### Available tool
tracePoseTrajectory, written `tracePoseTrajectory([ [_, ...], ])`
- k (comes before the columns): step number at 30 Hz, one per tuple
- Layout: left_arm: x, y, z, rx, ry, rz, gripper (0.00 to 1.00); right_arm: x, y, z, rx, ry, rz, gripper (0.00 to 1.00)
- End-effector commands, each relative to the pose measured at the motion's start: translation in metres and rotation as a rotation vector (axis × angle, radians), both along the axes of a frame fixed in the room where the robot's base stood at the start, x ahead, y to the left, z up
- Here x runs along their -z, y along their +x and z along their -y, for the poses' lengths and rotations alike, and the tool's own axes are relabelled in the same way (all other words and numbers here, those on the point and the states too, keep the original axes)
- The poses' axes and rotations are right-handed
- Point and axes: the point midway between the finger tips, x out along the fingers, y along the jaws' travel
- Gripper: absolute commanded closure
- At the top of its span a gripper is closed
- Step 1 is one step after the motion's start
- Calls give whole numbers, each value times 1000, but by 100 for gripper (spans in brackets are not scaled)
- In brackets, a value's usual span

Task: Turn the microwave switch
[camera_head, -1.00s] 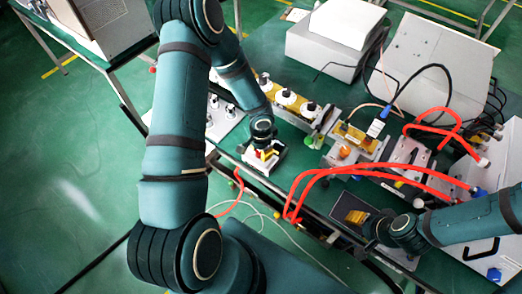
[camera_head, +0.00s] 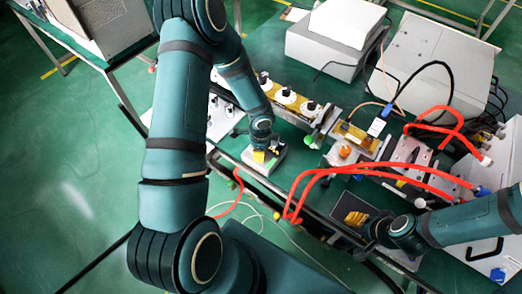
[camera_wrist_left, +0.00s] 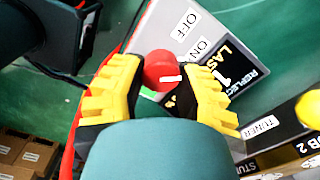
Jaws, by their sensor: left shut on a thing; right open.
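The microwave switch is a red knob (camera_wrist_left: 160,70) with a white mark on a grey box (camera_wrist_left: 216,22). OFF and ON labels and a black panel are beside the knob. My left gripper (camera_wrist_left: 163,88) has its yellow fingers on both sides of the knob, shut on it. In the head view the left gripper (camera_head: 261,152) is over the small light box (camera_head: 272,162) at the table's front edge and hides the knob. My right gripper (camera_head: 354,217) is open and empty over the front of the table, by the red hoses.
Red hoses (camera_head: 330,172) arch between the two grippers. A metal waveguide assembly (camera_head: 355,140) with white-capped stubs runs behind the switch box. A white box (camera_head: 325,50) stands at the back. A large grey case (camera_head: 435,60) is at the back right.

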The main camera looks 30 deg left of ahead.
Motion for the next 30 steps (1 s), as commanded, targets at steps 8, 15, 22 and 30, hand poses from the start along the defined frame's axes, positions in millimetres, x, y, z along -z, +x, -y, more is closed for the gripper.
tracePoseTrajectory([
  [8,1,-3,0,126,-1,-5,100,-1,0,0,0,0,0,53],
  [15,2,-3,0,166,-1,-5,100,-2,0,0,0,1,0,53],
  [22,2,-3,0,171,-1,-5,100,-2,0,0,0,1,0,53],
  [30,1,-2,0,170,0,-4,35,-2,0,0,0,1,0,53],
])
